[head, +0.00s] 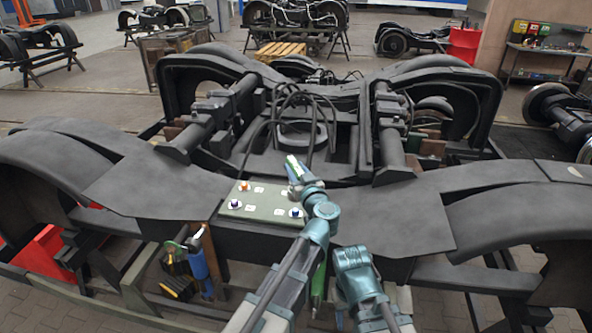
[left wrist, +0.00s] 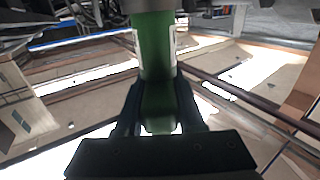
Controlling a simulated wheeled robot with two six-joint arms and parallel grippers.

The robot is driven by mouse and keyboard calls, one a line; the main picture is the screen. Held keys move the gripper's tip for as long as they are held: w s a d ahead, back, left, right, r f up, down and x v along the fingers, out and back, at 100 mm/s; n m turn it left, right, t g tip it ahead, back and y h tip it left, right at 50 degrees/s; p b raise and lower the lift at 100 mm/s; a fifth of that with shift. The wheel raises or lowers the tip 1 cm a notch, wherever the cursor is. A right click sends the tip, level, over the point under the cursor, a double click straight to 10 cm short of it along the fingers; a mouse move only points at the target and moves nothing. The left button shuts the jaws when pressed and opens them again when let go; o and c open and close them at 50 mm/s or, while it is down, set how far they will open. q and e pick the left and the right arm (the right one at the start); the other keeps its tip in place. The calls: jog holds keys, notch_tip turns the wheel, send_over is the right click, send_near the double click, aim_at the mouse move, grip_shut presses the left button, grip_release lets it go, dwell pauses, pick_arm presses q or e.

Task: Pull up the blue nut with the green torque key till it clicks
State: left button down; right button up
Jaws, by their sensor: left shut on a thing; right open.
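The green torque key (head: 292,162) is in my left gripper (head: 298,172), over the right part of a grey-green plate (head: 263,207). In the left wrist view the two dark fingers are shut around the green handle (left wrist: 157,75). A blue nut (head: 236,204) sits on a white washer at the plate's near left corner. A second dark blue nut (head: 295,212) is at the near right corner. An orange nut (head: 244,187) is further back on the left. My gripper covers the far right corner. My right gripper (head: 350,258) is low, right of the plate, open, its fingertips unclear.
The plate lies on a large dark bogie frame (head: 190,195) with cables behind it. A rack of tools with yellow and blue grips (head: 200,265) hangs below the plate to the left. A green upright thing (head: 318,285) shows between my arms.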

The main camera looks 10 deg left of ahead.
pick_arm(q)
jog(key=shift+f, duration=0.1)
jog(key=shift+f+b, duration=3.25)
jog(key=shift+b, duration=0.1)
jog(key=shift+s+a+m+t+h, duration=0.1)
jog(key=shift+m+t+h, duration=0.3)
jog(key=shift+m+h, duration=0.3)
jog(key=shift+m+t+h, duration=0.3)
jog(key=shift+h, duration=0.4)
